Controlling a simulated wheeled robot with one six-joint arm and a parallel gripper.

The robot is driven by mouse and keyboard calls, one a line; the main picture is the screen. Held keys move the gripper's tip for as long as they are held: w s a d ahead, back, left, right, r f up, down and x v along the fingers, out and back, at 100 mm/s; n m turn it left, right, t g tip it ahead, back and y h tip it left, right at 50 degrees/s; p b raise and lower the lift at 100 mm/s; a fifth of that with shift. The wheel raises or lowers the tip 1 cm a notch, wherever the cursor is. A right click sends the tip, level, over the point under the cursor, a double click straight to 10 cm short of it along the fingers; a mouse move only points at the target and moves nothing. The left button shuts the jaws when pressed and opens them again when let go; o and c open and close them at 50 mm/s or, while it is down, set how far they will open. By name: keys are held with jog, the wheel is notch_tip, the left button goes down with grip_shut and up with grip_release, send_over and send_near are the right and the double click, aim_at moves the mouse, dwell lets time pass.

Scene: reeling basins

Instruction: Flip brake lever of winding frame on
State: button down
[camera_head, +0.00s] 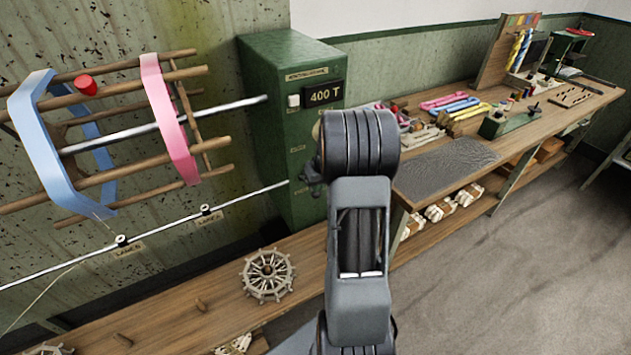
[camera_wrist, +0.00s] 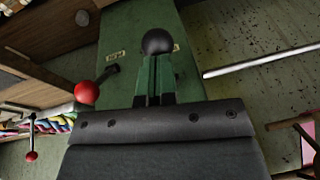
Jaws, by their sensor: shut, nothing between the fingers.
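In the wrist view, my gripper (camera_wrist: 155,80) is shut, with its narrow fingers side by side in front of the green winding-frame cabinet (camera_wrist: 188,75). A black ball knob (camera_wrist: 157,41) shows just beyond the fingertips; I cannot tell whether they touch it. A red ball knob (camera_wrist: 86,92) on a short dark stem stands beside the fingers, to their left and apart from them. I cannot tell which knob belongs to the brake lever. In the head view, the cabinet (camera_head: 275,75) carries a "400 T" display (camera_head: 323,95), and my arm hides its right side and the fingers.
A reel with a blue band (camera_head: 35,130) and a pink band (camera_head: 168,115) stands left of the cabinet, with a red ball (camera_head: 86,84) at it. A spoked wheel (camera_head: 268,275) lies on the low bench. A workbench (camera_head: 520,135) with skeins and tools stands right.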

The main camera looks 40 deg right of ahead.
jog(key=w+v, duration=0.1)
jog(key=v, duration=1.2)
jog(key=shift+d+r, duration=0.2)
jog(key=shift+w, duration=0.15)
jog(key=s+a+n, duration=0.1)
jog(key=s+a, duration=0.3)
jog(key=a, duration=0.4)
jog(key=s+a+r+t, duration=0.1)
jog(key=s+a, duration=0.4)
jog(key=a, duration=0.3)
jog(key=s+a+r+n, duration=0.1)
jog(key=s+a, duration=0.4)
jog(key=a, duration=0.4)
jog(key=shift+n+h, duration=0.3)
jog(key=shift+h, duration=0.1)
